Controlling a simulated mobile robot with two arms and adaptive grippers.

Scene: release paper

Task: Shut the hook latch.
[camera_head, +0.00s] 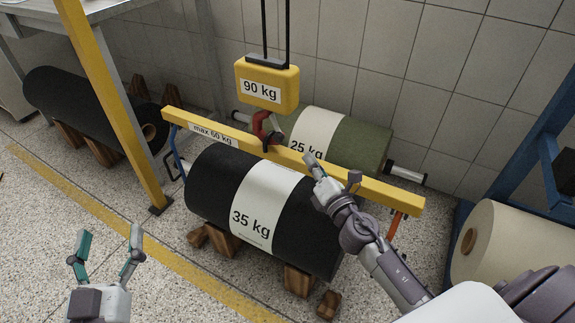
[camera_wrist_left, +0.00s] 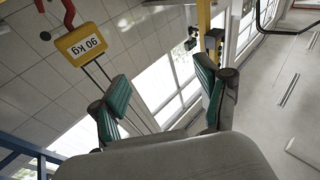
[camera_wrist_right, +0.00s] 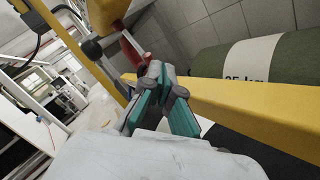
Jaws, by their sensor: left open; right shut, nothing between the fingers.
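The red hook (camera_head: 261,124) hangs under the yellow 90 kg block (camera_head: 268,84), at the middle of the yellow beam (camera_head: 300,160). Its latch is too small and partly hidden, so I cannot tell how it stands. My right gripper (camera_head: 311,162) is shut and empty, over the beam to the right of the hook. In the right wrist view the shut fingertips (camera_wrist_right: 156,72) appear close to the red hook (camera_wrist_right: 132,48); contact is unclear. My left gripper (camera_head: 106,243) is open and empty at the lower left, far from the hook. Its open fingers also show in the left wrist view (camera_wrist_left: 160,95).
A black 35 kg roll (camera_head: 215,190) lies on wooden chocks below the beam. A green 25 kg roll (camera_head: 355,140) lies behind it. A yellow post (camera_head: 112,100) stands at left, a cream roll (camera_head: 500,240) at right. Floor near my left gripper is clear.

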